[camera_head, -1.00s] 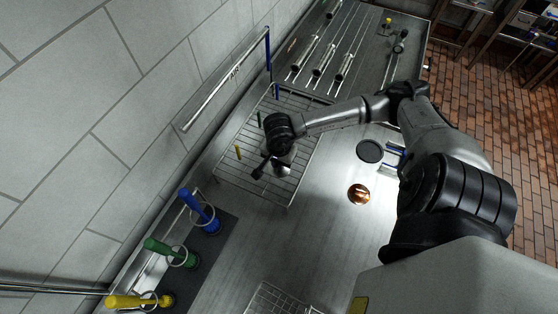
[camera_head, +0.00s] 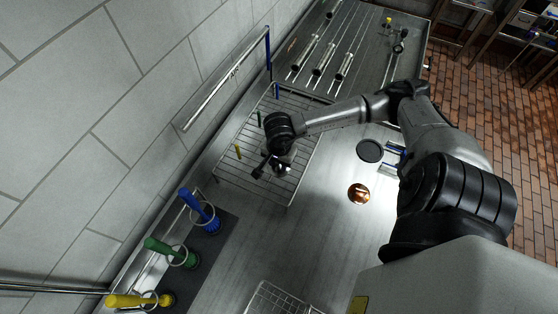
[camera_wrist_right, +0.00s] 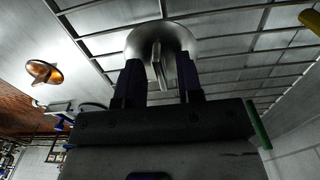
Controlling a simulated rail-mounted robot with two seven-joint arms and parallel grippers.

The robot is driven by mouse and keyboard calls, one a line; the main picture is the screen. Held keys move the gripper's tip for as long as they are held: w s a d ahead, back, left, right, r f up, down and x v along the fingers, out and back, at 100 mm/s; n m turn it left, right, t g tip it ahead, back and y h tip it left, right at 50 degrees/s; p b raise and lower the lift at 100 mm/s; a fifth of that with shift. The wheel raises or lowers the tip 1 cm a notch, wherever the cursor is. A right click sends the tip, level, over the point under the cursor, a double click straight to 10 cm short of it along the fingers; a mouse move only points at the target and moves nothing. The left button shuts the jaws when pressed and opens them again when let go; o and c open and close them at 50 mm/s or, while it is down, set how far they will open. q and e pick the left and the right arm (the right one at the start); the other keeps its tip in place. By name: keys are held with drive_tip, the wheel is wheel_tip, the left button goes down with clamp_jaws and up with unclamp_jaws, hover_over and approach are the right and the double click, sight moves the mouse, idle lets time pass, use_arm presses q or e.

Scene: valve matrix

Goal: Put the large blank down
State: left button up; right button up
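The large blank, a round metal disc with an upright tab, shows in the right wrist view (camera_wrist_right: 172,38) at the wire rack. My right gripper (camera_wrist_right: 160,80) is over it, with one dark finger on each side of the tab and a narrow gap beside it, so it looks open. In the head view the right gripper (camera_head: 272,168) is low over the near part of the wire rack (camera_head: 228,170). The blank is mostly hidden there by the gripper. Whether it lies fully flat on the wires is hard to tell. My left gripper is not in view.
Yellow (camera_head: 238,151), green and blue posts line the rack's wall side. A copper round piece (camera_head: 359,194) and a dark disc (camera_head: 370,151) lie on the steel bench to the right. Blue, green and yellow handles (camera_head: 200,206) stand at lower left.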

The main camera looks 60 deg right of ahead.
wheel_tip(320, 180, up, 11)
drive_tip(key=b, duration=0.1)
drive_tip(key=a+r+m+t+y, duration=0.2)
drive_tip(key=a+m+y, duration=0.2)
drive_tip(key=a+y, duration=1.05)
drive_tip(key=w+a+r+m+t, duration=0.4)
drive_tip(key=a+r+m+t, duration=0.35)
drive_tip(key=m+t, duration=0.75)
drive_tip(key=d+f+m+g+h, duration=0.1)
drive_tip(key=d+f+m+h, duration=0.35)
drive_tip(key=m+h, duration=0.55)
drive_tip(key=d+f+m+h, duration=0.4)
drive_tip(key=f+m+h, duration=0.2)
drive_tip(key=m, duration=0.9)
drive_tip(key=s+a+f+m+g, duration=0.1)
drive_tip(key=s+f+m+g, duration=0.1)
drive_tip(key=s+f+g, duration=0.2)
drive_tip(key=s+a+f+m+g+y, duration=0.1)
drive_tip(key=s+f+m+g, duration=0.2)
drive_tip(key=s, duration=0.3)
drive_tip(key=s+a+f+m+g, duration=0.2)
drive_tip(key=s+f+m+g, duration=0.1)
drive_tip(key=s+f+g, duration=0.2)
drive_tip(key=shift+s+a+f+y, duration=0.1)
drive_tip(key=shift+s+f+y, duration=0.25)
drive_tip(key=shift+s+f, duration=0.1)
drive_tip(key=shift+s, duration=0.15)
